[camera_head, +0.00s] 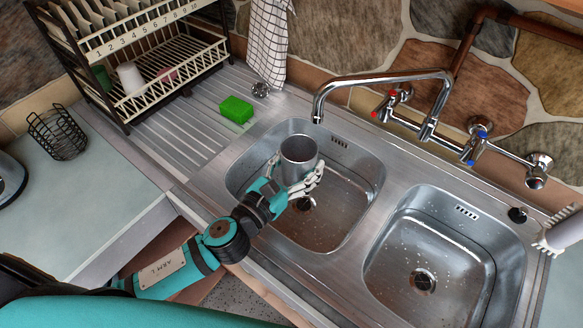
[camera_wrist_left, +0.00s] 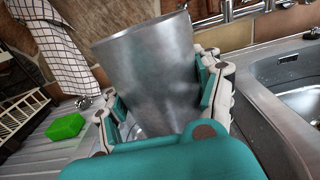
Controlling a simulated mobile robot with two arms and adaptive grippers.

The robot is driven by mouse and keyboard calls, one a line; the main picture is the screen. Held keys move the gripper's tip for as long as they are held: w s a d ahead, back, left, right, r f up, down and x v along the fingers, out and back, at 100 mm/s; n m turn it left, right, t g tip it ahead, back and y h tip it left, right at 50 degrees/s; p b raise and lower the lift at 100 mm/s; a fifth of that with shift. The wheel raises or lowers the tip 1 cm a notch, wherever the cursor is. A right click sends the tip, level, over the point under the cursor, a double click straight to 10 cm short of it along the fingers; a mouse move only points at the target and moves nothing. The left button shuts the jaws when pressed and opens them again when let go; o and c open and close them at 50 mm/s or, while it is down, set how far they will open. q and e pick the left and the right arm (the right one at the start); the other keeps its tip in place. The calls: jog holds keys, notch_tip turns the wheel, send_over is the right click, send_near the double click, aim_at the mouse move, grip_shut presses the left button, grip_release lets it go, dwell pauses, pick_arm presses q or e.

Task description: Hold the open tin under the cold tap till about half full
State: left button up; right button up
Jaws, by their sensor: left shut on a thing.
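The open tin (camera_head: 298,162) is a plain grey metal cylinder, held over the left sink basin with its mouth up. My left gripper (camera_head: 303,182) is shut on it, and in the left wrist view the tin (camera_wrist_left: 150,75) stands between the white and teal fingers. The tin's contents cannot be made out. The chrome tap spout (camera_head: 318,112) ends above and slightly right of the tin's mouth in the head view; no stream of water shows. The tap has a blue-marked handle (camera_head: 474,148) at right and a red-marked handle (camera_head: 386,105) at left. My right gripper is not in view.
The right basin (camera_head: 440,265) is empty but for droplets. A green sponge (camera_head: 236,109) lies on the drainer near a dish rack (camera_head: 165,75). A checked towel (camera_head: 268,40) hangs behind. A wire basket (camera_head: 60,133) stands at left. A pale brush-like thing (camera_head: 562,232) is at the right edge.

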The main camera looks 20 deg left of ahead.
aim_at(308, 155)
pick_arm(q)
jog(key=p+x, duration=0.1)
jog(key=x, duration=0.2)
jog(key=shift+w+d+r, duration=0.1)
jog(key=shift+w+r, duration=0.05)
jog(key=shift+w, duration=0.05)
jog(key=shift+x, duration=1.15)
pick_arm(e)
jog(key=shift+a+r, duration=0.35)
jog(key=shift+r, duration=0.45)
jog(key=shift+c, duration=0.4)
